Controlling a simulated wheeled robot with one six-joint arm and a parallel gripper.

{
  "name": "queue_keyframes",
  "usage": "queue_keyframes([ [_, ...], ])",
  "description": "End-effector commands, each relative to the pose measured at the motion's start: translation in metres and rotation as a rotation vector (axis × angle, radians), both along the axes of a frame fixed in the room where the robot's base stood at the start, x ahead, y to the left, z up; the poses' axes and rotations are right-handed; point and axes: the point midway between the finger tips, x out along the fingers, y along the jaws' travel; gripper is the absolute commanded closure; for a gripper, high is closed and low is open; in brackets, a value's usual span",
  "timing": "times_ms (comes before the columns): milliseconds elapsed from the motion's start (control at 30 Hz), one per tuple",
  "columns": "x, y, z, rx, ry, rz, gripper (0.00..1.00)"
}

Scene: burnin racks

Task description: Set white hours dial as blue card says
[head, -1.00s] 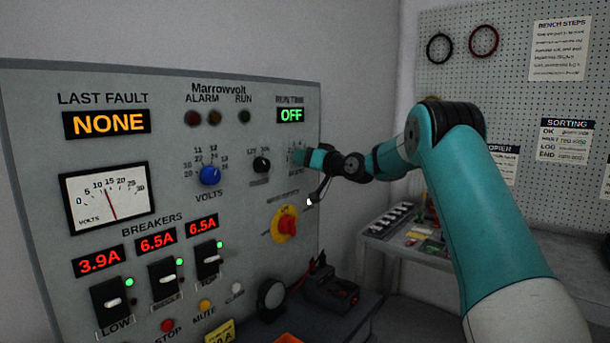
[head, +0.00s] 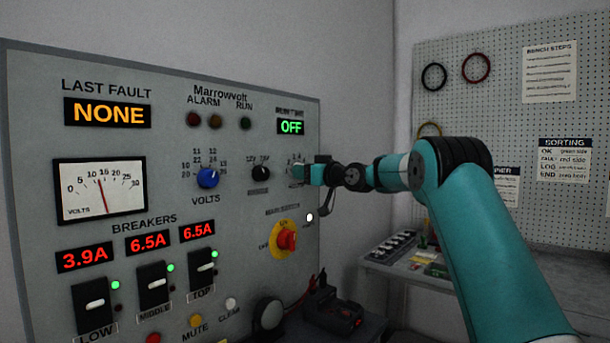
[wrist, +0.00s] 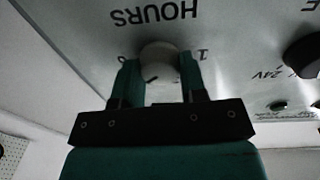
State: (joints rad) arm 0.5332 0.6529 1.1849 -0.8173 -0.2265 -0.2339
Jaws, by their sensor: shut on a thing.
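The white hours dial (wrist: 158,58) is between the two fingers of my gripper (wrist: 160,78) in the wrist view, under the upside-down word HOURS. My gripper is shut on the dial at the panel face. In the head view my gripper (head: 300,174) covers the dial and most of its scale. The run time display (head: 291,127) above it reads OFF. Which mark the dial points to cannot be told. No blue card is seen in these frames.
The panel (head: 120,220) also holds a blue volts knob (head: 207,178), a black selector knob (head: 261,173) left of my gripper, and a red-and-yellow main switch (head: 286,237) below it. A side bench (head: 400,262) stands at right.

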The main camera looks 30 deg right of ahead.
Motion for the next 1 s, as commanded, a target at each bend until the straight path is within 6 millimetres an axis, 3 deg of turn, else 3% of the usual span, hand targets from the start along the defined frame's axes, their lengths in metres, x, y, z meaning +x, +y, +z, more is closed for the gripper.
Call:
queue_keyframes([
  [167,0.0,0.0,0.001,-0.001,-0.001,0.0,0.85],
  [200,0.0,0.0,0.001,0.0,-0.001,0.0,0.54],
  [300,0.0,0.0,0.001,0.0,-0.001,0.0,0.36],
  [667,-0.007,-0.003,0.0,0.0,-0.001,-0.002,0.36],
  [767,-0.02,-0.006,-0.003,0.001,-0.001,-0.003,0.36],
  [1000,-0.078,-0.022,-0.007,0.0,-0.001,-0.006,0.36],
])
